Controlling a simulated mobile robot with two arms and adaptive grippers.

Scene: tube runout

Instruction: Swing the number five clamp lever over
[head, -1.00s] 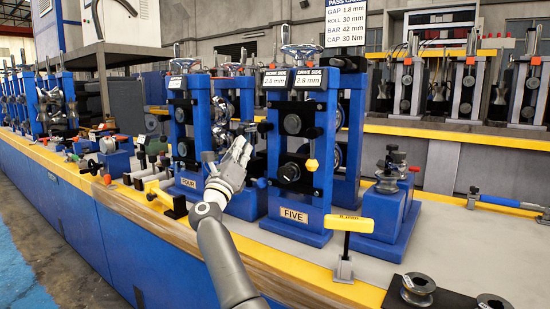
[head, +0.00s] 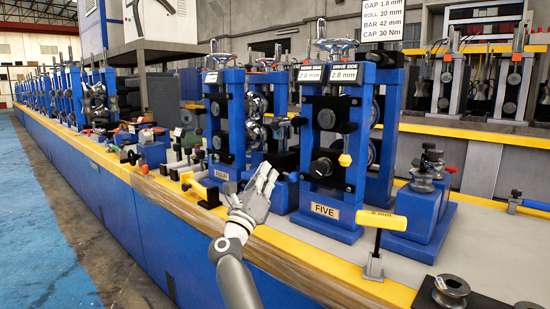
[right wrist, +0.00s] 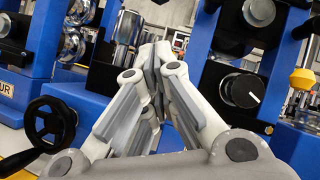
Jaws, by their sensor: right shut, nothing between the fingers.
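Stand five (head: 333,150) is a blue frame with a "FIVE" plate. A small lever with an orange-yellow knob (head: 345,160) hangs on its right post, taken to be the clamp lever; in the right wrist view the knob (right wrist: 303,79) shows at the right edge. My right gripper (head: 267,172) is shut and empty, in front of the gap between stands four and five. It is left of the lever and apart from it. In the right wrist view its fingertips (right wrist: 158,55) meet, pointing between the stands. My left gripper is not in view.
Stand four (head: 224,130) stands to the left. A black dial knob (right wrist: 242,90) sits on stand five's face. A yellow T-handle tool (head: 382,222) stands at front right. A black handwheel (right wrist: 50,125) shows at lower left in the right wrist view. The bench front edge is open.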

